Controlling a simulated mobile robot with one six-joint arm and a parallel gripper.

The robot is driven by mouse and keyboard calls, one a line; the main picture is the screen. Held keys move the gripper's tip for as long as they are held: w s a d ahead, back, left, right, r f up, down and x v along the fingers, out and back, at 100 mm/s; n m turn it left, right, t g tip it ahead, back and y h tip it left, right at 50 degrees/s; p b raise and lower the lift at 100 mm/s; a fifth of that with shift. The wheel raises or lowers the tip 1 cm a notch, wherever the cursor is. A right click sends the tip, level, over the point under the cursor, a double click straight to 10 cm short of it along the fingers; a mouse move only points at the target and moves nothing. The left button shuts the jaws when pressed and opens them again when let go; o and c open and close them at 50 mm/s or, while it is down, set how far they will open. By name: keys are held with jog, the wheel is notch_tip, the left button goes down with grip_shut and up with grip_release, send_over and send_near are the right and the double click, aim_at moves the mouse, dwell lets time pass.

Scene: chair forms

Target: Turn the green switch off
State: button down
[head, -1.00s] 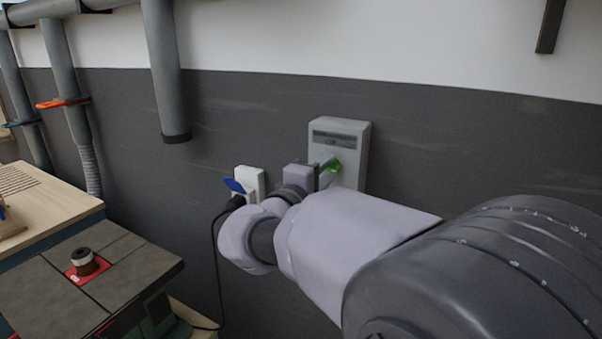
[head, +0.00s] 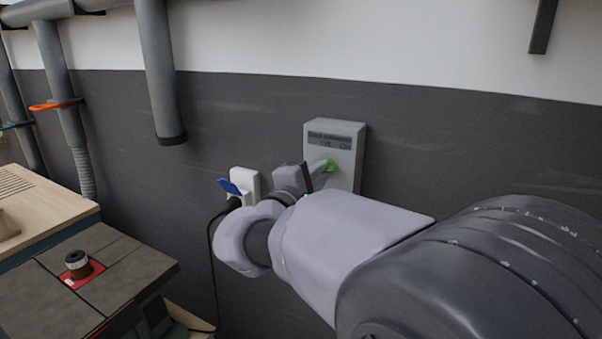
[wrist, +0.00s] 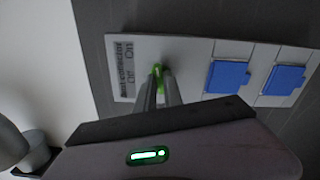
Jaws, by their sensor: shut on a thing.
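The green switch (head: 331,165) sits on a pale grey wall box (head: 345,138) with a dark label strip across its top. In the wrist view the green switch (wrist: 158,72) shows between and around my fingertips, beside the label with "Off" and "On" on the box (wrist: 185,55). My gripper (wrist: 160,80) is shut on the green switch, with both fingers close together at it. In the head view my gripper (head: 322,168) reaches the box from the left, and my wrist hides part of the box's lower side. The switch's exact position is hard to tell.
A white socket with a blue cover (head: 229,186) and a black plug and cable is left of the box. Blue covers (wrist: 228,76) also show in the wrist view. A machine table (head: 110,277) and grey pipes (head: 158,75) stand further left.

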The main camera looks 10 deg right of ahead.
jog(key=shift+n+p, duration=3.15)
jog(key=shift+n, duration=4.15)
jog(key=c, duration=1.5)
grip_release()
jog(key=shift+o, duration=0.2)
